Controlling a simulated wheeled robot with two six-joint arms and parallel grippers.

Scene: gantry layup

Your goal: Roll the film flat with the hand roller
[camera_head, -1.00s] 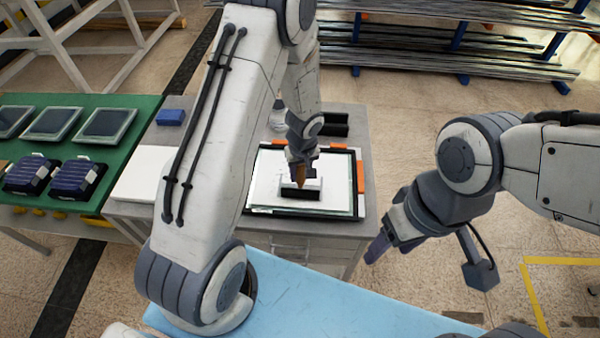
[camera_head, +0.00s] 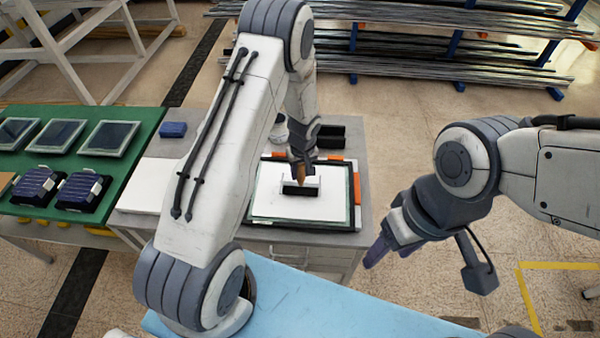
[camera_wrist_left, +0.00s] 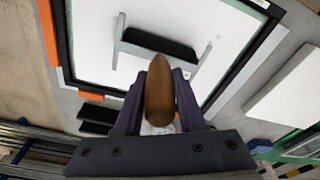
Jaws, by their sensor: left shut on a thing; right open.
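The hand roller has a black cylinder in a light frame and a brown handle. In the head view the roller (camera_head: 300,188) rests on or just above the white film (camera_head: 285,207), which lies on a glass plate in a dark frame. My left gripper (camera_head: 300,172) is shut on the brown handle, seen end-on in the left wrist view (camera_wrist_left: 160,95). The roller's black cylinder (camera_wrist_left: 158,45) lies across the white surface there. Whether it touches the film I cannot tell. My right gripper (camera_head: 378,255) is open and empty, off to the right of the workbench.
Orange clamps (camera_head: 356,187) sit at the frame's edge. Black blocks (camera_head: 328,137) stand behind it on the grey bench. A green table (camera_head: 130,178) with several panels and dark blue units is at left. A white sheet (camera_head: 147,187) lies between them. Metal racks are behind.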

